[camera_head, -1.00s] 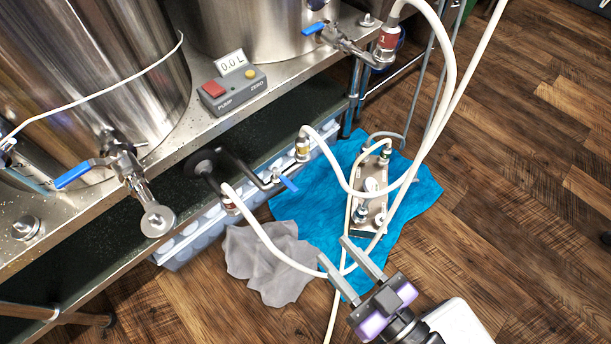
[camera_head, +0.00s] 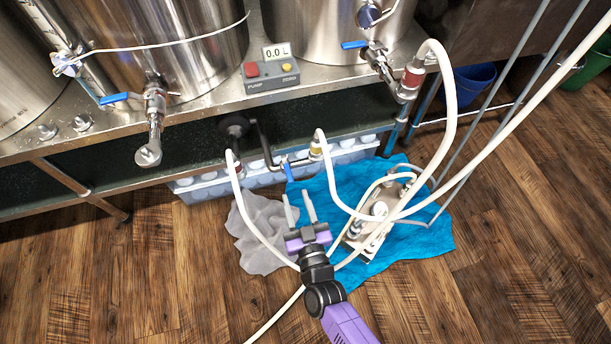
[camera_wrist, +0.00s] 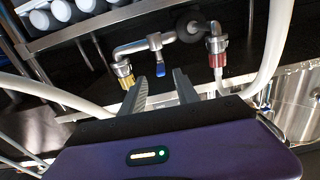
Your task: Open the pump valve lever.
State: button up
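The pump valve is on the pipe below the shelf, between two hose couplings. Its blue lever (camera_head: 287,170) hangs down from the pipe in the head view. The lever also shows in the wrist view (camera_wrist: 159,69), just beyond and between my fingertips. My gripper (camera_head: 299,202) is open and empty, with its fingers pointing up toward the lever and apart from it. In the wrist view my gripper's two fingers (camera_wrist: 158,88) stand on either side of the lever's line. The black pump head (camera_head: 234,126) sits at the pipe's left end.
White hoses (camera_head: 252,215) loop left and right of my gripper. A steel plate device (camera_head: 362,238) lies on a blue cloth (camera_head: 428,222); a grey cloth (camera_head: 262,228) lies left. The pump control box (camera_head: 270,76) reads 0.0 L on the bench. Open floor lies in front.

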aim_at(291, 182)
jog(key=shift+w+a+r, duration=0.15)
jog(key=shift+w+r, duration=0.1)
jog(key=shift+w, duration=0.05)
jog(key=b+x, duration=0.3)
jog(key=x, duration=0.4)
jog(key=shift+w+r, duration=0.1)
jog(key=shift+w, duration=0.15)
grip_shut()
dwell(1.0)
